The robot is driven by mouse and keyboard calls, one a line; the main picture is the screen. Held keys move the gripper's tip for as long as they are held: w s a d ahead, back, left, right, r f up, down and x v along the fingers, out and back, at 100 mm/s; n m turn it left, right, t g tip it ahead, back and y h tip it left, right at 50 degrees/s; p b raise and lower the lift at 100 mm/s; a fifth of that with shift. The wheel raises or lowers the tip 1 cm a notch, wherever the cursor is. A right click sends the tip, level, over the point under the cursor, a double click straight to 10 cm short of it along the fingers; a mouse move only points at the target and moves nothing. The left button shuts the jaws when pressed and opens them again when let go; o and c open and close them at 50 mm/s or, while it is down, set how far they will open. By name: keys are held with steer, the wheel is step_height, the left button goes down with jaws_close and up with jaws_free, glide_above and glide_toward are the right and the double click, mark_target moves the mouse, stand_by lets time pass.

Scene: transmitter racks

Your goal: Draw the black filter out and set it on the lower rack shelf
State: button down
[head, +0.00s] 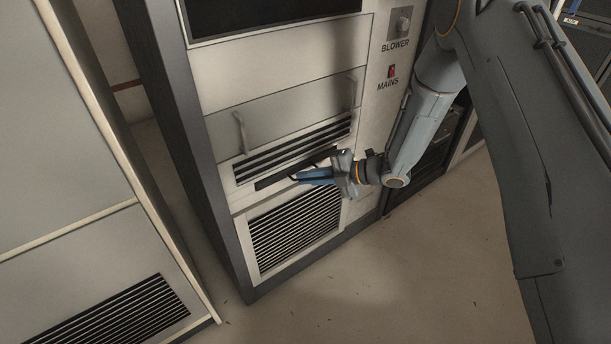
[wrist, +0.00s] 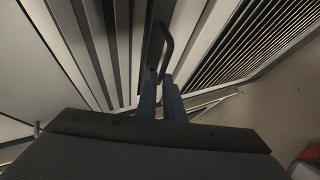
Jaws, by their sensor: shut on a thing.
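The black filter (head: 268,182) shows in the head view as a thin dark strip below the upper slatted vent of the pale cabinet. My gripper (head: 298,176) is in front of it and covers part of it. In the wrist view, the blue fingers of my gripper (wrist: 160,84) are closed at the filter's bent black handle (wrist: 168,42). The filter's dark face (wrist: 151,35) runs beside the handle. I cannot tell how far the filter stands out of its slot. I cannot make out the lower rack shelf for certain.
The cabinet has a grey panel with two handles (head: 241,133), a lower louvred grille (head: 296,230), and a BLOWER knob (head: 404,22) and red MAINS switch (head: 391,71). A dark open rack (head: 458,118) stands right, partly behind my arm. A pale cabinet (head: 60,150) stands left. The floor (head: 400,270) is clear.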

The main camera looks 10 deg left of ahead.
steer(key=shift+s+d, duration=0.45)
steer(key=shift+s+d+p, duration=0.25)
steer(key=shift+p, duration=0.1)
steer(key=shift+s+d+p, duration=0.65)
steer(key=shift+s+d, duration=0.5)
steer(key=shift+d, duration=0.25)
steer(key=s+d+p, duration=0.2)
steer(key=s+d, duration=0.2)
steer(key=d, duration=0.1)
steer(key=shift+s, duration=0.2)
stand_by(1.5)
steer(key=shift+d, duration=0.1)
steer(key=c, duration=1.8)
jaws_free()
